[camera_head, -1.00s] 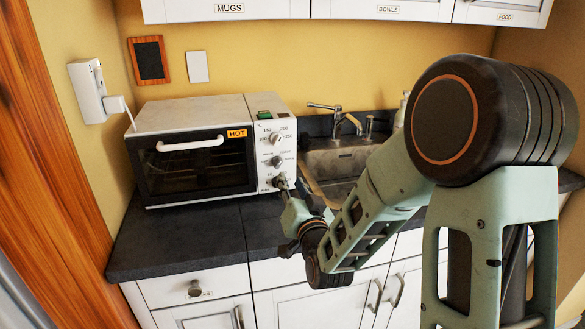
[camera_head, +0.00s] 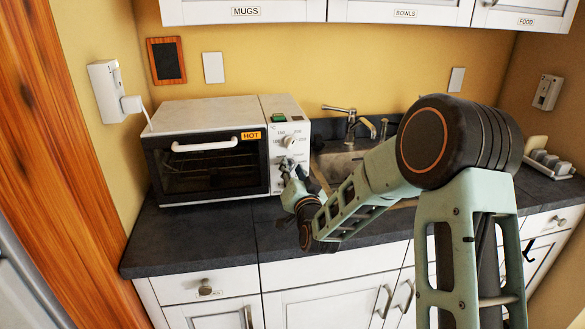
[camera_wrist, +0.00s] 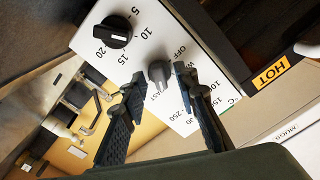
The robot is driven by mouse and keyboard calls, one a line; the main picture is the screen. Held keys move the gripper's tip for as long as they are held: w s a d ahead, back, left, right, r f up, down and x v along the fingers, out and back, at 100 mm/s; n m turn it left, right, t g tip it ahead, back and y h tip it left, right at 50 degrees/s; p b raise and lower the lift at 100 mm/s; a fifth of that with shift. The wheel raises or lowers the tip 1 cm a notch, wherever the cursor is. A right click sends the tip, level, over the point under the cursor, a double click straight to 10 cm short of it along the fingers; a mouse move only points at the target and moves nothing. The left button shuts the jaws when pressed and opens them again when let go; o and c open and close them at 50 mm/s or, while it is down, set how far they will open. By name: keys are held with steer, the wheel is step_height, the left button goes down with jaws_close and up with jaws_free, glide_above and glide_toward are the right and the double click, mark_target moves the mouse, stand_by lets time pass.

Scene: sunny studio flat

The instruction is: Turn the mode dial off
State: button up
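Gaps show between knob and fingers; I cannot tell the depth or which mark the knob points to. In the head view, my gripper (camera_head: 287,168) is at the panel and covers the middle and lower dials.
A black-faced timer dial (camera_wrist: 115,32) sits beside the mode dial. The temperature knob (camera_head: 289,141) is above it in the head view. The oven door bears a "HOT" label (camera_head: 251,135). A sink (camera_head: 338,165) with a tap lies to the right. The dark counter (camera_head: 195,235) in front is clear.

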steer(key=shift+w, duration=0.2)
jaws_close()
